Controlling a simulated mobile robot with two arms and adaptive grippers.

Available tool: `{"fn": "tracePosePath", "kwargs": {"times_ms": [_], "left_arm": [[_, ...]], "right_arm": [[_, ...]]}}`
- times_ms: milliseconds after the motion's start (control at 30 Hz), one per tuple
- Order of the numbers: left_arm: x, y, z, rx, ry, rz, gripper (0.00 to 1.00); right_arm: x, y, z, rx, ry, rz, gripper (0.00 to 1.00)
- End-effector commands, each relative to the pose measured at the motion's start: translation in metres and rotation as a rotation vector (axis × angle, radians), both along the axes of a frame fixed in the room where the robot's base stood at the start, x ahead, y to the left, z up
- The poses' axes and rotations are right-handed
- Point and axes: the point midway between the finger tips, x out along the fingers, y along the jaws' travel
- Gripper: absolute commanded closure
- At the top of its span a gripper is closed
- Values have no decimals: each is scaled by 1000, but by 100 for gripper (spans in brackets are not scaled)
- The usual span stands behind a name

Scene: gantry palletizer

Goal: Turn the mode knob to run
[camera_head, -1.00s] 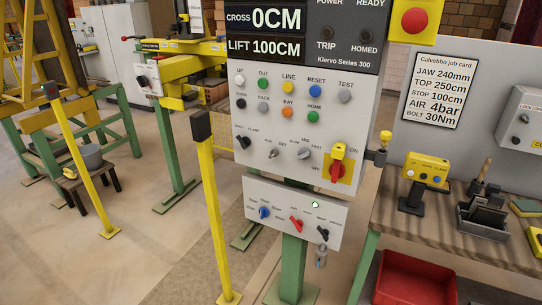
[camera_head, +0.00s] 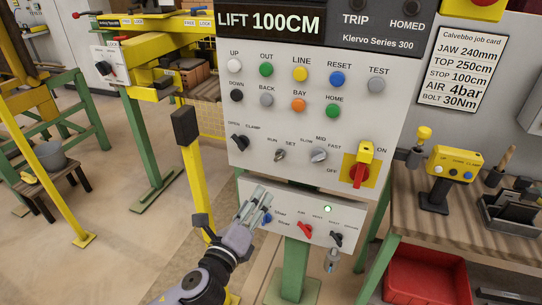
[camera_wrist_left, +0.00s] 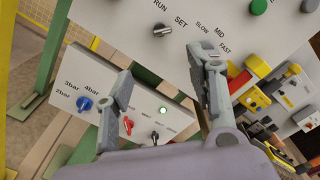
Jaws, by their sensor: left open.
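The mode knob (camera_head: 279,155) is a small grey selector between the RUN and SET labels on the grey control panel (camera_head: 255,170). It also shows in the left wrist view (camera_wrist_left: 163,30), below and left of SET; which label it points at is hard to tell. My left gripper (camera_head: 262,200) is in front of the lower small panel, below and left of the mode knob in the head view, touching nothing that I can see. In the left wrist view its two fingers (camera_wrist_left: 165,72) are spread and empty, with the knob beyond them near the top. My right gripper is not in view.
A speed knob (camera_head: 318,155) and a red switch on a yellow plate (camera_head: 360,172) sit right of the mode knob; a black OPEN/CLAMP knob (camera_head: 239,142) sits left. Coloured buttons are above. The lower panel has a red knob (camera_head: 305,231). A yellow post (camera_head: 196,180) stands left.

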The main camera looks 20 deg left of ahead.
Motion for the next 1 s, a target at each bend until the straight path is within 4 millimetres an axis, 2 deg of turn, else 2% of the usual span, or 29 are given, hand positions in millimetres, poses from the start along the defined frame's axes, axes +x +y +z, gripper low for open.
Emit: {"fn": "tracePosePath", "kwargs": {"times_ms": [167,300,700,833,1000], "left_arm": [[19,-1,5,2,-6,0,49],[48,-2,6,2,-6,1,49],[134,-5,3,-2,-3,2,49],[155,-5,2,-1,-2,1,49],[169,-6,1,-1,-1,0,49]], "right_arm": [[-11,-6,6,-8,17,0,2],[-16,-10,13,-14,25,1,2],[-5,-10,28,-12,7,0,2],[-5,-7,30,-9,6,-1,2],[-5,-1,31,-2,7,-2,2]]}}
